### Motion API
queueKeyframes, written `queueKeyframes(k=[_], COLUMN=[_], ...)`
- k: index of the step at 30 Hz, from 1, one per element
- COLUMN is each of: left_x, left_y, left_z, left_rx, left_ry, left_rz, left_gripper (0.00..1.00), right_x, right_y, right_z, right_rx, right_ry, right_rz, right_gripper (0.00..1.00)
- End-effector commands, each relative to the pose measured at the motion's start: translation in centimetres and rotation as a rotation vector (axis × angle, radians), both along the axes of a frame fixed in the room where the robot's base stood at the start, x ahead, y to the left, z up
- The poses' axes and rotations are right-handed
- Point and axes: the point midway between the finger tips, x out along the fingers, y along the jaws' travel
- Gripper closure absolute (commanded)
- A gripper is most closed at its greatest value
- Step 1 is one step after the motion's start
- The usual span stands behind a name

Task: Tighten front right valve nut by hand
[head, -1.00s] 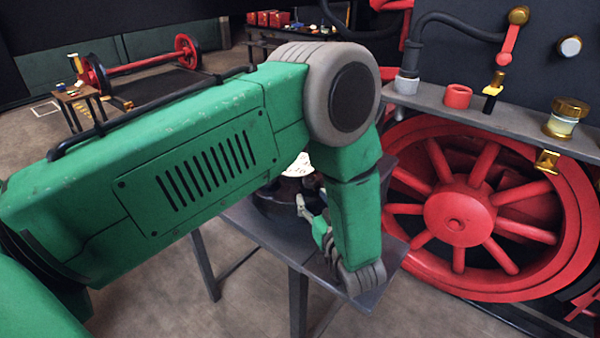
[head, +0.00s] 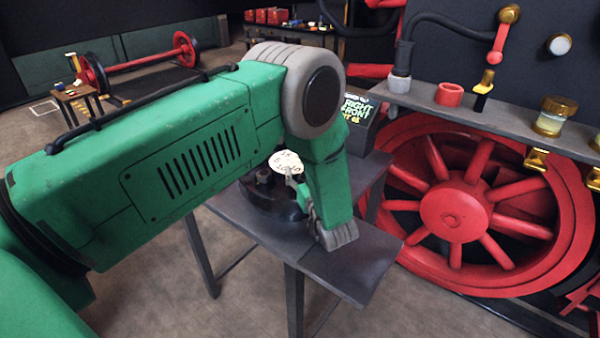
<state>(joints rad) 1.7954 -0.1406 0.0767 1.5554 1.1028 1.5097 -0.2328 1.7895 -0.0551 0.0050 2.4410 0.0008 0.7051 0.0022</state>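A dark round valve body (head: 258,193) sits on a grey metal bench (head: 345,262), partly hidden behind my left arm. A nut-like stud shows on its left side. A white round tag or dial with dark markings (head: 286,162) is above the valve. A dark box with a sign reading RIGHT FRONT (head: 357,115) stands behind it on the bench. My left gripper (head: 297,187) is at the right side of the valve, just below the white tag. My own wrist hides most of its fingers, so contact and opening cannot be made out. My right gripper is not in view.
A large red spoked wheel (head: 455,212) stands right of the bench. A grey ledge (head: 510,132) above it carries a red ring (head: 449,94), a brass-and-glass cup (head: 553,116) and other fittings. The bench's front right part is bare.

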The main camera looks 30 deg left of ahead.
Motion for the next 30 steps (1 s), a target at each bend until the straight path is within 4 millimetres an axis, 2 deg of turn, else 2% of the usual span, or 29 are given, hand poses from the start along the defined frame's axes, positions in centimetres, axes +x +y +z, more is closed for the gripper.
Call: queueKeyframes(k=[1, 2, 3, 16, 17, 18, 30], left_x=[-0.06, -0.08, -0.12, -0.35, -0.38, -0.39, -0.03], left_y=[-0.25, -0.29, -0.32, -0.85, -0.90, -0.94, -0.06], left_z=[-0.10, -0.10, -0.11, -0.17, -0.17, -0.17, -0.33], left_rx=[-0.002, -0.002, -0.003, -0.006, -0.005, -0.005, -0.009], left_ry=[0.003, 0.003, 0.002, 0.004, 0.005, 0.005, 0.003], left_rz=[-0.003, -0.003, -0.004, -0.009, -0.009, -0.009, -0.006], left_gripper=[0.87, 0.98, 1.00, 1.00, 0.71, 0.61, 0.61], right_x=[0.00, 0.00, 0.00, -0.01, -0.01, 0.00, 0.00], right_y=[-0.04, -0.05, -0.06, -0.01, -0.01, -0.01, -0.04], right_z=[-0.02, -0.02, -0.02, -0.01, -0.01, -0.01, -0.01], right_rx=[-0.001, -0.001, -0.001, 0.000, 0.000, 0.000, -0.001], right_ry=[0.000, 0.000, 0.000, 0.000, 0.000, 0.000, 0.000], right_rz=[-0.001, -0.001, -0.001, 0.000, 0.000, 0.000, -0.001], right_gripper=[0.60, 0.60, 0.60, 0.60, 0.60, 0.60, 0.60])
